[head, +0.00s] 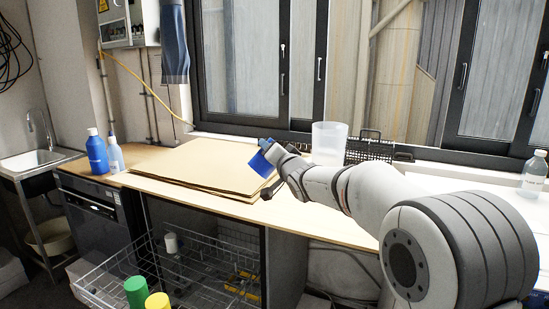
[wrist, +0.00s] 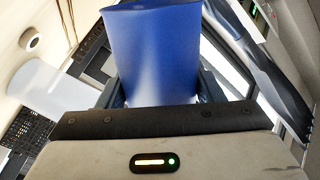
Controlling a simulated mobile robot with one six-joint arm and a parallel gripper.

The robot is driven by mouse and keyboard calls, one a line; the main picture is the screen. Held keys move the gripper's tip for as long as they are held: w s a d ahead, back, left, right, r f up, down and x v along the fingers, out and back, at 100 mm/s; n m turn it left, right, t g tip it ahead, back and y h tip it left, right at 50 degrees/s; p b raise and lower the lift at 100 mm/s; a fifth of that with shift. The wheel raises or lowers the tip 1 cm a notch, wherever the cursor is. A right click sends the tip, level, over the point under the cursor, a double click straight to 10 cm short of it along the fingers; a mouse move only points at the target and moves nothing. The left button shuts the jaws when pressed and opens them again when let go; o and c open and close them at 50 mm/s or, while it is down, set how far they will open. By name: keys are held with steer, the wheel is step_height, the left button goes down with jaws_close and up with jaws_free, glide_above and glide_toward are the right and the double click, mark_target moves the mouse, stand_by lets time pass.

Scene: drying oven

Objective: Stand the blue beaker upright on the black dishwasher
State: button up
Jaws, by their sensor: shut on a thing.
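The blue beaker (head: 260,164) is in my gripper (head: 272,163), raised above the wooden worktop and tilted. In the wrist view the blue beaker (wrist: 155,50) fills the space between the fingers of my gripper (wrist: 158,92), which is shut on its sides. The black dishwasher (head: 95,215) stands at the left under the worktop, well to the left of my gripper. Its control panel and front show. Its top is covered by the wooden worktop, where a blue bottle (head: 97,152) and a pale bottle (head: 115,155) stand.
Flat brown boards (head: 205,163) lie on the worktop between beaker and bottles. A translucent white container (head: 328,143) and black baskets (head: 370,150) stand behind my arm. A wire rack (head: 150,265) juts out below, with green and yellow items near it. A sink (head: 37,162) is far left.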

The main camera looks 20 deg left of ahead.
steer(key=shift+f+n+b, duration=0.3)
steer(key=shift+n+b, duration=0.7)
steer(key=shift+b, duration=0.05)
steer(key=n+b, duration=0.2)
steer(key=n, duration=0.1)
steer(key=n+b, duration=0.1)
steer(key=n, duration=0.2)
steer(key=shift+r, duration=0.15)
steer(key=shift+r+n, duration=0.15)
steer(key=shift+n, duration=0.35)
steer(key=shift+f+n+b, duration=0.2)
steer(key=shift+n+b, duration=0.5)
steer(key=shift+b, duration=0.05)
steer(key=n+b, duration=0.1)
steer(key=n, duration=0.2)
steer(key=shift+n+b, duration=0.4)
steer(key=n, duration=0.3)
steer(key=shift+r+n+b, duration=0.2)
steer(key=shift+n+b, duration=0.15)
steer(key=shift+n, duration=0.05)
